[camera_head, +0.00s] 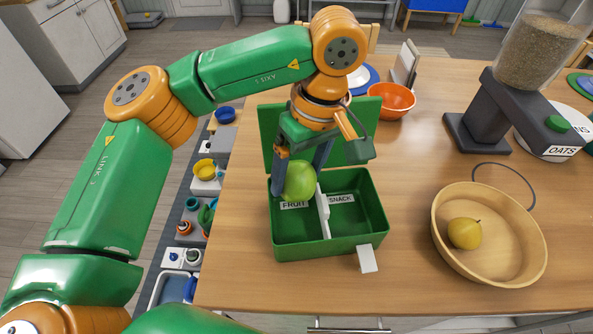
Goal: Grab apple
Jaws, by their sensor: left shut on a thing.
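A green apple (300,181) is held between the fingers of my left gripper (301,178). The gripper is shut on it and points down over the left part of an open green box (330,248). The box has a white divider (323,213), with a FRUIT label (294,205) on the left side and a SNACK label (341,198) on the right. The apple is above the FRUIT compartment, near its back wall. Whether it touches the box I cannot tell. The visible floor of both compartments is bare. My right gripper is not in view.
A round wooden bowl (505,273) with a yellow pear (465,233) stands to the right. An orange bowl (385,112) is behind the box. A grey dispenser (482,122) labelled OATS stands at the back right. The table between box and wooden bowl is clear.

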